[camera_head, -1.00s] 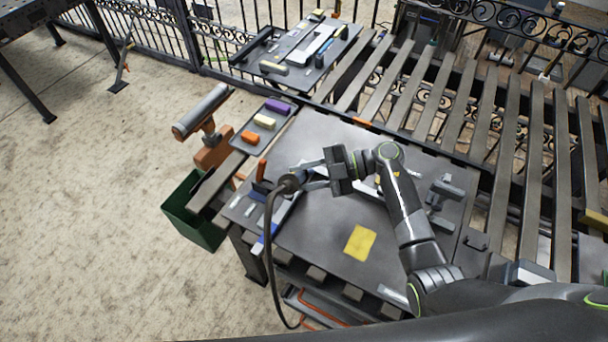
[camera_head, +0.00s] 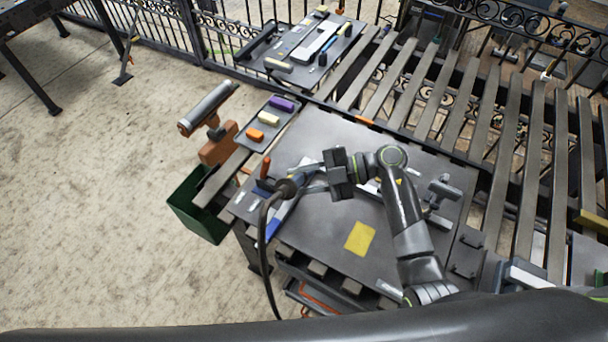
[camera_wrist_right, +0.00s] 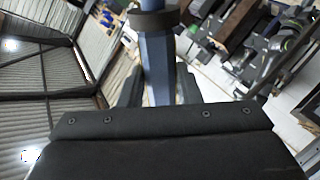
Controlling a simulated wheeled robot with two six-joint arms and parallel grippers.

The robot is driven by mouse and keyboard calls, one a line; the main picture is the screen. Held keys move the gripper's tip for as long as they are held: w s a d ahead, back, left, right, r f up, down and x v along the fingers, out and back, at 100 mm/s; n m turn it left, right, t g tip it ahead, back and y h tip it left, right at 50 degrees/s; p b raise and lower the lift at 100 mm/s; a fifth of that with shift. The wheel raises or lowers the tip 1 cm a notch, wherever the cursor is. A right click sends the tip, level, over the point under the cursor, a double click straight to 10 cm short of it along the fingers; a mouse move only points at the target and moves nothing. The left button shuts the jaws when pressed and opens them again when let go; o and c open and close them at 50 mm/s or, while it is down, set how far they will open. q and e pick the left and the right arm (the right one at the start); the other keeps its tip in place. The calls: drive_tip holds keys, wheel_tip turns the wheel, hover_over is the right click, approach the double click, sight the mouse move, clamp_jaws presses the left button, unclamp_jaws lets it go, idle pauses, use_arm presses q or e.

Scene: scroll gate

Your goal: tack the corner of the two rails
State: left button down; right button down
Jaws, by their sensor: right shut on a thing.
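My right gripper (camera_head: 314,178) is shut on a dark welding torch (camera_head: 287,188) over the left part of the grey worktable (camera_head: 320,236). The torch's blue-grey handle (camera_wrist_right: 157,68) stands between the fingers in the right wrist view. A black cable hangs from the torch in a loop past the table's front edge. A pale rail with a blue end (camera_head: 274,224) lies below the torch. A second pale rail shows partly behind my right arm. The torch and gripper hide the rails' corner, so I cannot tell whether the tip touches it. My left gripper is out of view.
A yellow pad (camera_head: 360,238) lies on the worktable. A small tray (camera_head: 250,143) with coloured blocks sits at the back left. A green bin (camera_head: 190,212) stands left of the table. Grey clamps (camera_head: 440,190) stand at the right. Slatted racking fills the back right.

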sight(298, 186)
drive_tip(key=shift+s+a+r, duration=0.25)
drive_tip(key=shift+s+r, duration=0.45)
drive_tip(key=shift+r, duration=0.15)
drive_tip(key=shift+s+a+r, duration=0.25)
drive_tip(key=shift+s+r, duration=0.45)
drive_tip(key=shift+r, duration=0.1)
drive_tip(key=shift+f, duration=0.1)
